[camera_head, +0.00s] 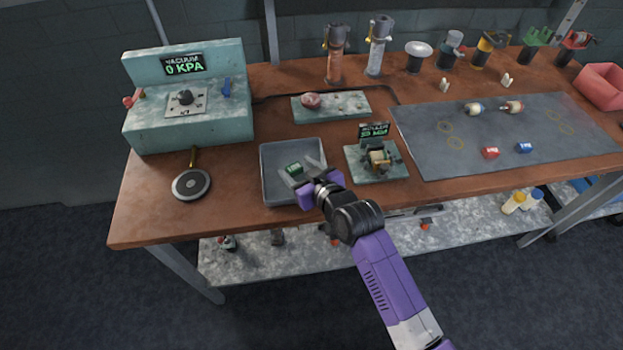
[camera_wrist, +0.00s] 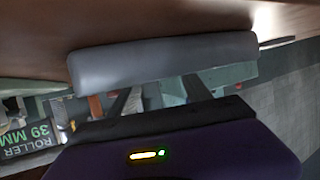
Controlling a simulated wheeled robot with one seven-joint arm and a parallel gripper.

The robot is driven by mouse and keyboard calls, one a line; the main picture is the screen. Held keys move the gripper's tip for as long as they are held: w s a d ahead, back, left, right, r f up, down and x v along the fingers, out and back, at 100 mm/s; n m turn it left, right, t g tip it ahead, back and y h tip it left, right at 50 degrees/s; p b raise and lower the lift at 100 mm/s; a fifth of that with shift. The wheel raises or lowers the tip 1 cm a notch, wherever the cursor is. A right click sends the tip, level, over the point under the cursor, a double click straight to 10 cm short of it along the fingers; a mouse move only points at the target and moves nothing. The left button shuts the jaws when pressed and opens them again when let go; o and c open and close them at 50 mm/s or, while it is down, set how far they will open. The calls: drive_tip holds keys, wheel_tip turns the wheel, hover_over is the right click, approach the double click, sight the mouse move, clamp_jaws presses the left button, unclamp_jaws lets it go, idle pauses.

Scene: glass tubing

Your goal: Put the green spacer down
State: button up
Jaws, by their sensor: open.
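The green spacer (camera_head: 294,168) is a small dark green block in the grey tray (camera_head: 265,188) at the front of the bench. My gripper (camera_head: 299,170) reaches over the tray's right side with its fingers apart, one on each side of the spacer. I cannot tell whether a finger touches it or whether the spacer rests flat on the tray floor. In the wrist view the tray's grey wall (camera_wrist: 160,60) crosses in front of my open fingers (camera_wrist: 158,98), and I cannot make out the spacer there.
The roller device (camera_head: 380,160) stands close right of the tray; its display reads "ROLLER 39 MM" in the wrist view (camera_wrist: 28,140). A dark mat (camera_head: 440,125) with small parts lies right.

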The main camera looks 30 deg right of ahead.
drive_tip(key=v, duration=1)
drive_tip(key=shift+s+r+b, duration=0.15)
drive_tip(key=shift+s+b, duration=0.2)
drive_tip(key=shift+b, duration=0.05)
drive_tip(key=s+f+m+h, duration=0.1)
drive_tip(key=s+f, duration=0.1)
drive_tip(key=s, duration=1.7)
drive_tip(key=s+a+r+t, duration=0.1)
drive_tip(key=s+r, duration=0.7)
drive_tip(key=s, duration=0.5)
drive_tip(key=shift+s+r, duration=0.15)
drive_tip(key=shift+r, duration=0.1)
